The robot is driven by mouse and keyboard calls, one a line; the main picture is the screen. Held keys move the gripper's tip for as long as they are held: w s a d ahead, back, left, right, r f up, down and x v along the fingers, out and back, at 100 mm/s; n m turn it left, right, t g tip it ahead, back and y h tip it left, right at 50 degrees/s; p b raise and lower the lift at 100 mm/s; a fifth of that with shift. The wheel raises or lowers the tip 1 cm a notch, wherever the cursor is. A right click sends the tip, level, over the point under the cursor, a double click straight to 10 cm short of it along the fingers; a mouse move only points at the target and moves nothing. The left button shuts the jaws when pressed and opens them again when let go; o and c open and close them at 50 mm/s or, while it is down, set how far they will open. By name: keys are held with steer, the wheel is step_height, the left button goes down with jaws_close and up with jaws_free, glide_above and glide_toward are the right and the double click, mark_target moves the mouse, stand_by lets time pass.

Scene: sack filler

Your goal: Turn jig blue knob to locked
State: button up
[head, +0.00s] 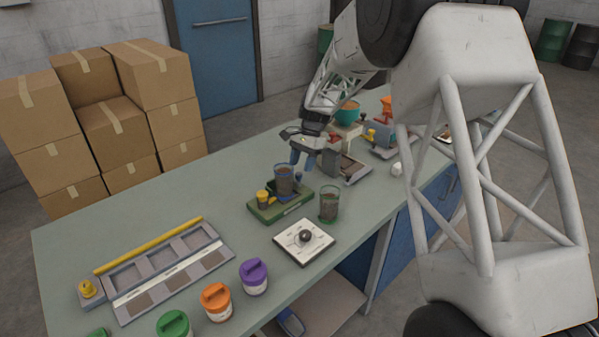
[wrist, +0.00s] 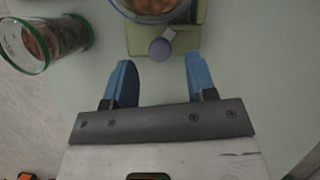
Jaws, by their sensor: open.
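The jig is a green base (head: 268,212) on the bench, holding a clear cup with brown contents (head: 284,178). In the wrist view the jig (wrist: 193,42) is at the top edge, with the cup (wrist: 152,8) cut off by the frame. A round grey-blue knob (wrist: 159,49) with a small pale tab sits at the jig's near edge there. I cannot make out this knob in the head view. My gripper (head: 302,158) is open and empty above the jig's far side. In the wrist view its blue fingers (wrist: 160,68) are spread, with the knob ahead between them.
A green-rimmed jar (head: 329,205) stands close beside the jig; it also shows in the wrist view (wrist: 45,42). A yellow knob (head: 263,198) is on the jig's left. A white dial plate (head: 304,241) lies in front. A grey tray (head: 165,268) is at left.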

mark_target(299, 173)
steer(key=shift+x, duration=1.7)
steer(key=c, duration=0.9)
